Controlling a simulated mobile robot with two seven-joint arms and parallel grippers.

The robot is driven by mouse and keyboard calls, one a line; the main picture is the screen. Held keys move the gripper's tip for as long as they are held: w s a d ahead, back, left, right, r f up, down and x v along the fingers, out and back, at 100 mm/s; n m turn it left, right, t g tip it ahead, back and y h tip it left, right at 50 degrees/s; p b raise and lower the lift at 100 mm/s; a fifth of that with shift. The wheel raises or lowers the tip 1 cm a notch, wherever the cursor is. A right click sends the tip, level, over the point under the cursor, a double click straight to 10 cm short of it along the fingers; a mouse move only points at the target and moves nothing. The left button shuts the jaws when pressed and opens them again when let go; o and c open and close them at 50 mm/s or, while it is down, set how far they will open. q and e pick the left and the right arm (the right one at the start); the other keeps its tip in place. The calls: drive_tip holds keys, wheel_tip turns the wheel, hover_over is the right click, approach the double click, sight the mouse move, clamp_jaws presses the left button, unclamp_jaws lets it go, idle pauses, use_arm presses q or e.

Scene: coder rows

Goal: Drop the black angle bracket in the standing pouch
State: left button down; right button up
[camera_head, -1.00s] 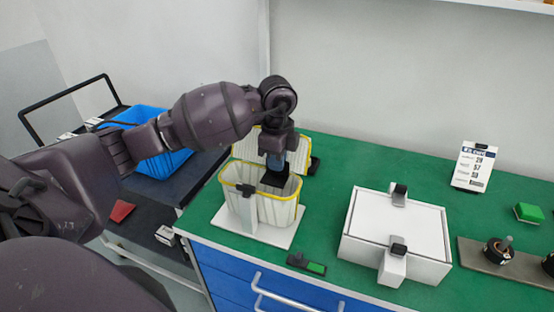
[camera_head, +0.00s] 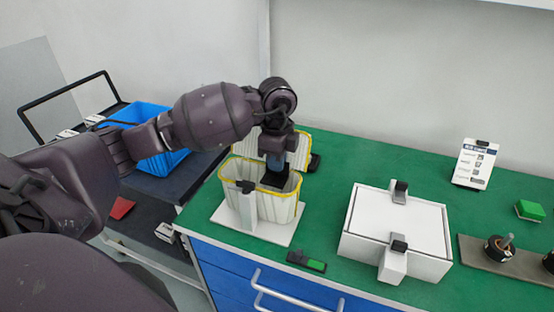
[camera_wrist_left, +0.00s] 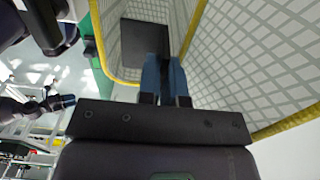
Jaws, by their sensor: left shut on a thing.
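The standing pouch (camera_head: 241,202) is white with a yellow rim and stands open on a white base on the green bench. My left gripper (camera_head: 275,164) points down into the pouch's mouth. It is shut on the black angle bracket (camera_head: 273,180), which is at the level of the rim. In the left wrist view the bracket (camera_wrist_left: 145,42) shows as a dark flat plate beyond the blue fingers of the left gripper (camera_wrist_left: 165,75), with the pouch's quilted inner wall (camera_wrist_left: 235,60) around it. The bracket's lower part is hidden. My right gripper is not in view.
A white box with two clamps (camera_head: 395,225) stands right of the pouch. A small black and green item (camera_head: 307,262) lies at the bench's front edge. A blue bin (camera_head: 150,125) sits on a cart at left. A label card (camera_head: 474,164) stands at the back right.

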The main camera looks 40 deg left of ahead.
use_arm(q)
drive_tip(key=shift+f, duration=0.25)
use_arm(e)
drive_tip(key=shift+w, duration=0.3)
use_arm(q)
drive_tip(key=c, duration=1.2)
unclamp_jaws()
drive_tip(key=shift+r, duration=0.25)
wheel_tip(320, 180, up, 9)
drive_tip(key=shift+r+p, duration=0.1)
drive_tip(key=shift+p, duration=0.2)
drive_tip(key=shift+r, duration=0.6)
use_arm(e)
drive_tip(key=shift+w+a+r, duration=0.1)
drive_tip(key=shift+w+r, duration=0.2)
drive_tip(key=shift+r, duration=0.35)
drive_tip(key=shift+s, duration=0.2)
